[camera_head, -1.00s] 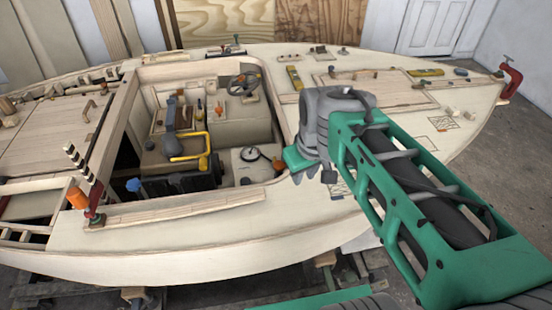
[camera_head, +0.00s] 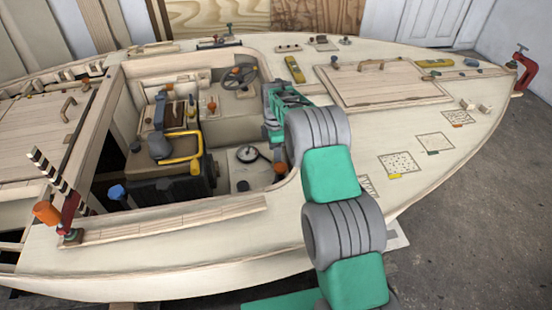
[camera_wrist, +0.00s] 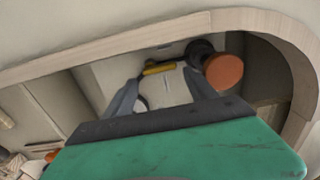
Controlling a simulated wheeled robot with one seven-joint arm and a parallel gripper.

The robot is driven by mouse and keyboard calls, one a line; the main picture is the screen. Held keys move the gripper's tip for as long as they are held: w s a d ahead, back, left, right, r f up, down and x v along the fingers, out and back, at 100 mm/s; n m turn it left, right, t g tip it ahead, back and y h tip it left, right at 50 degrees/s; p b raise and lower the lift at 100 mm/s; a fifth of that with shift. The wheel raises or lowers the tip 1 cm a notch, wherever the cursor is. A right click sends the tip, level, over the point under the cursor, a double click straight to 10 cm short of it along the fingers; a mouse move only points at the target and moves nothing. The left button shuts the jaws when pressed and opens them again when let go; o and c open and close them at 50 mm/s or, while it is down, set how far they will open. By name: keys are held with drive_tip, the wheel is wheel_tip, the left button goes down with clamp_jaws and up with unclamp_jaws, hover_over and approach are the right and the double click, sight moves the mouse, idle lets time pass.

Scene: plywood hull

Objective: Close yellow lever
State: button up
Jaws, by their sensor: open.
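A bent yellow lever (camera_head: 183,150) shows in the head view on the dark engine-like block in the open cockpit. The wrist view shows a short yellow bar (camera_wrist: 158,68) on a pale surface inside the opening. I cannot tell whether it is the same piece. My gripper (camera_wrist: 162,84) is open, its two grey fingers spread in front of that bar, with nothing held between them. In the head view my wrist is at the cockpit's right edge, right of the bent yellow lever, and the fingertips cannot be made out.
A round orange knob (camera_wrist: 224,72) is close right of my fingers. The wooden cockpit rim (camera_wrist: 120,55) curves around the opening. A steering wheel (camera_head: 240,75) and a round dial-like fitting (camera_head: 248,154) are in the cockpit. A red clamp (camera_head: 521,68) grips the hull's right tip.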

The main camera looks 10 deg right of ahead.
wheel_tip(320, 180, down, 4)
drive_tip(key=shift+f, duration=0.1)
